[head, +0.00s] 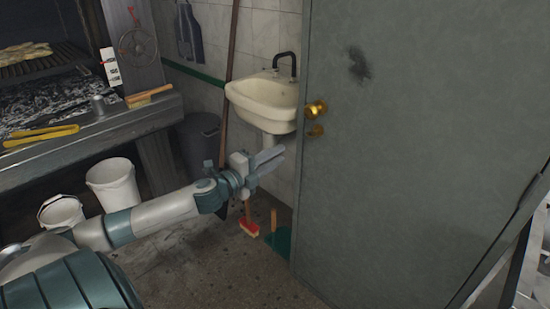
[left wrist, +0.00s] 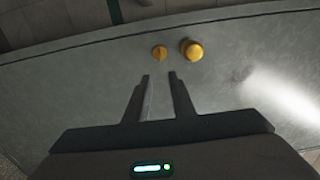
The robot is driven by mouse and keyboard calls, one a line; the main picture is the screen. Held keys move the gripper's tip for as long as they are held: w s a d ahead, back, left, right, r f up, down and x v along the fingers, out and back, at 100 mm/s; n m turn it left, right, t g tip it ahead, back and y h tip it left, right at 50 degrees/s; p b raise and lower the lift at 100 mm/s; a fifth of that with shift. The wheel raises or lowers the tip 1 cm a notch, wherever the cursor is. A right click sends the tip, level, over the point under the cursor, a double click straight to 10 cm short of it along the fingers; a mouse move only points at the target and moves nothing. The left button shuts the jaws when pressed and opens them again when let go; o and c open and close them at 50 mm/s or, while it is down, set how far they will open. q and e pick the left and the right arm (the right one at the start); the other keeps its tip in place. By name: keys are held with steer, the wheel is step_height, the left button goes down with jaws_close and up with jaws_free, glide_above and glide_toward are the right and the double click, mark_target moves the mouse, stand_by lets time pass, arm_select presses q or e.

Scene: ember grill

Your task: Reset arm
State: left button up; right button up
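My left gripper (head: 268,160) is stretched out in front of the grey door, left of its brass knob (head: 316,109). In the left wrist view the two fingers of the left gripper (left wrist: 159,76) stand apart with nothing between them. The knob (left wrist: 191,50) and a smaller brass lock piece (left wrist: 159,53) lie beyond the fingertips on the grey door (left wrist: 80,85). The fingers do not appear to touch either one. My right gripper is not in view.
A sink (head: 264,101) hangs on the tiled wall behind the left gripper. The grill (head: 80,135) with tongs (head: 44,132) and a brush (head: 149,95) is at left. White buckets (head: 114,184), a dark bin (head: 199,142) and a red brush (head: 249,227) stand on the floor. The door (head: 410,130) fills the right.

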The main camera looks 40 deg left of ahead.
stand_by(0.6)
arm_select(q)
steer(key=s+d+f+n+g+y, duration=0.1)
steer(key=s+f+n+g, duration=0.15)
steer(key=f, duration=0.95)
steer(key=s+d+f+n+g+y, duration=0.1)
steer(key=s+f+n, duration=0.3)
steer(key=f, duration=0.8)
steer(key=s+d+f+n+g+y, duration=0.1)
steer(key=s+f+n+g, duration=0.2)
steer(key=f, duration=1)
steer(key=s+d+f+n+g+h, duration=0.2)
steer(key=s+d+f+n+g, duration=0.3)
steer(key=s+d+f, duration=1.9)
steer(key=d+f+n, duration=0.1)
steer(key=d+n, duration=0.1)
steer(key=d, duration=0.2)
steer(key=shift+s+f+h, duration=0.25)
steer(key=shift+f+h, duration=0.1)
steer(key=shift+h, duration=0.05)
steer(key=shift+g, duration=0.25)
